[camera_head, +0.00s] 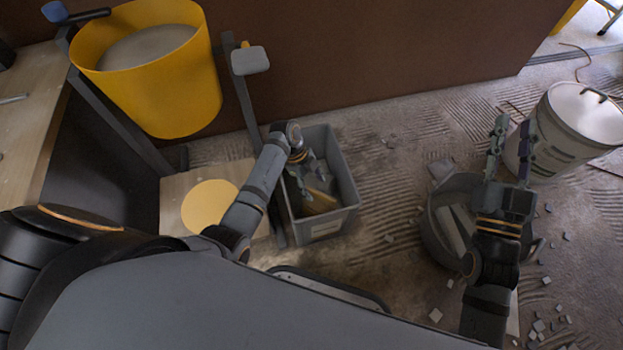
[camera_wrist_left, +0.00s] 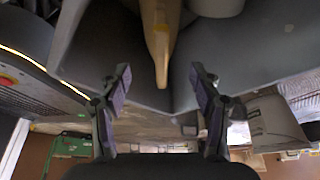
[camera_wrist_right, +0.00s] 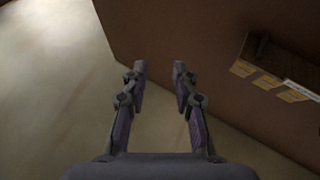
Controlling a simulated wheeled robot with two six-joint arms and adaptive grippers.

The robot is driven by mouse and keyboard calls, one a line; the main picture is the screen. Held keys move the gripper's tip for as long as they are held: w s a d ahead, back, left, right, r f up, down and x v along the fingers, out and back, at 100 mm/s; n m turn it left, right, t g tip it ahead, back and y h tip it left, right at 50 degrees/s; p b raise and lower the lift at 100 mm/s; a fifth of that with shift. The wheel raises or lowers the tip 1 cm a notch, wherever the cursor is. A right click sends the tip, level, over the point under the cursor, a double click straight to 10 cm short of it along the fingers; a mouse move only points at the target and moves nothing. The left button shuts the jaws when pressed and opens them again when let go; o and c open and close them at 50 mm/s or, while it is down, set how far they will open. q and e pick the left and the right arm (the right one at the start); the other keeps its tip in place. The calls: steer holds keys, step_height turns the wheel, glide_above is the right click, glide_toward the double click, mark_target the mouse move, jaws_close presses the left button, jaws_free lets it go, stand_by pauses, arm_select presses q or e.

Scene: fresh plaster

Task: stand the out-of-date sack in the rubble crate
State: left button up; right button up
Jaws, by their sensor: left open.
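I cannot make out a sack for certain in any view. The grey crate (camera_head: 350,188) stands on the floor left of centre, with a pale label on its near side. A tan piece (camera_head: 320,202) lies in it with other items; a tan piece also shows in the left wrist view (camera_wrist_left: 160,40). My left gripper (camera_head: 305,180) is over the crate's mouth, its fingers open with nothing between them; they also show in the left wrist view (camera_wrist_left: 160,80). My right gripper (camera_head: 510,125) is open and empty, above the floor between the round tub and the white drum.
A round grey tub (camera_head: 432,228) holding pale pieces stands at right, with rubble chips around it. A yellow bucket (camera_head: 165,95) is at upper left, by a wooden worktop (camera_head: 25,130). Floor between crate and tub is mostly clear.

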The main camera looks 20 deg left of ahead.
arm_select(q)
steer(key=shift+v, duration=0.9)
steer(key=shift+f, duration=0.1)
steer(key=w+a+r+n+t+y, duration=0.1)
steer(key=w+a+r+n+t, duration=0.15)
steer(key=r+n+t, duration=0.3)
steer(key=w+a+r+n+t+y, duration=0.2)
steer(key=a+r+n+t, duration=0.1)
steer(key=r+n+t, duration=0.3)
steer(key=s+r+n+t, duration=0.2)
steer(key=r+n+t, duration=0.2)
steer(key=r, duration=0.6)
steer(key=s+a+r+n+t, duration=0.1)
steer(key=s+r+n+t, duration=0.2)
steer(key=r, duration=0.7)
steer(key=shift+s+a+n+t+y, duration=0.15)
steer(key=shift+a+n+t+y, duration=0.3)
steer(key=shift+t, duration=0.6)
arm_select(e)
step_height(320, 180, down, 7)
steer(key=w+g, duration=0.1)
steer(key=g, duration=0.2)
steer(key=shift+h, duration=0.3)
arm_select(q)
steer(key=shift+d+p, duration=0.15)
steer(key=shift+p, duration=0.25)
arm_select(e)
steer(key=shift+w, duration=0.1)
